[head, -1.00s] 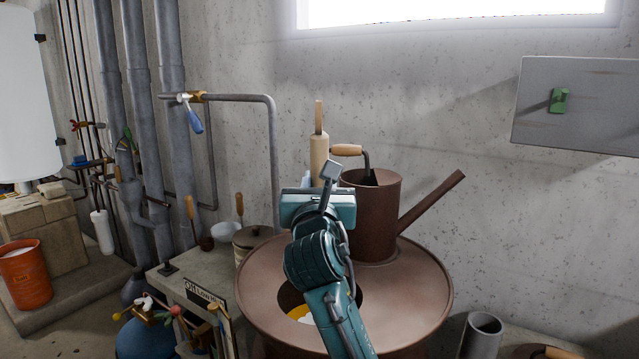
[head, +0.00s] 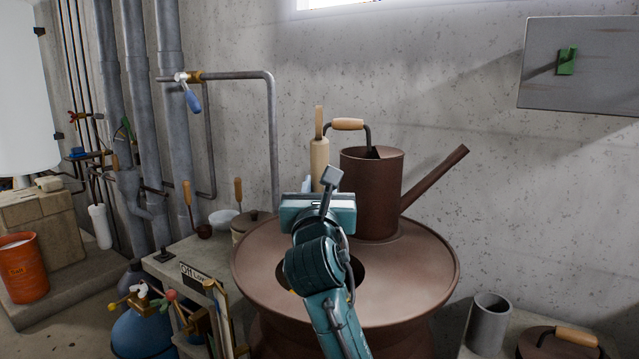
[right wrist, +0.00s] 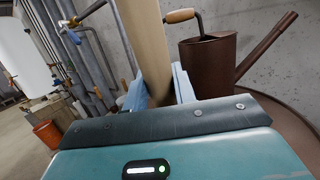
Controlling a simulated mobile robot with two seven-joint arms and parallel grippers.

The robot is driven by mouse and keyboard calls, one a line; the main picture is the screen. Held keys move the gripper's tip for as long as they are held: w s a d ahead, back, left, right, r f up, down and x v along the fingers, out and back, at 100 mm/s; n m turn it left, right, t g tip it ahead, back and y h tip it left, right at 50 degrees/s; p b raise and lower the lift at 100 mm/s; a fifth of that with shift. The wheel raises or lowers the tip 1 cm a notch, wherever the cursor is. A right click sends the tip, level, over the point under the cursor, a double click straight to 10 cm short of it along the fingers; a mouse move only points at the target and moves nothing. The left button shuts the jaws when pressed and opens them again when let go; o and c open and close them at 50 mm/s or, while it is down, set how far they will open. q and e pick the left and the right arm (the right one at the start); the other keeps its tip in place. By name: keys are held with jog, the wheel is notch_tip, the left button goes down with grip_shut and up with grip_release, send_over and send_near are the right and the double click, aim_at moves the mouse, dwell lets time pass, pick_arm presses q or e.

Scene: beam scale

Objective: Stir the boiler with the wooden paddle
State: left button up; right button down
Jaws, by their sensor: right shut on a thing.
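The wooden paddle (head: 319,155) stands nearly upright, a pale thick shaft with a thinner top. My right gripper (head: 318,185) is shut on it; in the right wrist view the pale shaft (right wrist: 146,40) sits between the light-blue fingers (right wrist: 160,90). The paddle's lower end is hidden behind my gripper and arm. The boiler (head: 415,270) is a wide brown round vessel with a dark round opening, partly covered by my right arm. I cannot tell whether the paddle is over the opening or in it. My left gripper is out of view.
A brown can with a spout (head: 372,195) stands on the boiler's far side, close to the paddle. A grey bench (head: 175,268) with small tools and a white bowl (head: 222,217) is to the left. A grey tube (head: 488,322) and a lid (head: 555,345) are at the lower right.

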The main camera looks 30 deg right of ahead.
notch_tip(320, 180, down, 4)
jog(key=shift+r+b, duration=0.1)
jog(key=shift+b, duration=0.6)
pick_arm(q)
jog(key=b, duration=0.1)
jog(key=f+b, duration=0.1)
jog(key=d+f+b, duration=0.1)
jog(key=b, duration=0.1)
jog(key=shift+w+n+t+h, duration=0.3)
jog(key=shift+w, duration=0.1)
pick_arm(e)
notch_tip(320, 180, down, 8)
jog(key=shift+f, duration=0.25)
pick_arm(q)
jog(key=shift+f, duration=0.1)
pick_arm(e)
jog(key=shift+a, duration=0.1)
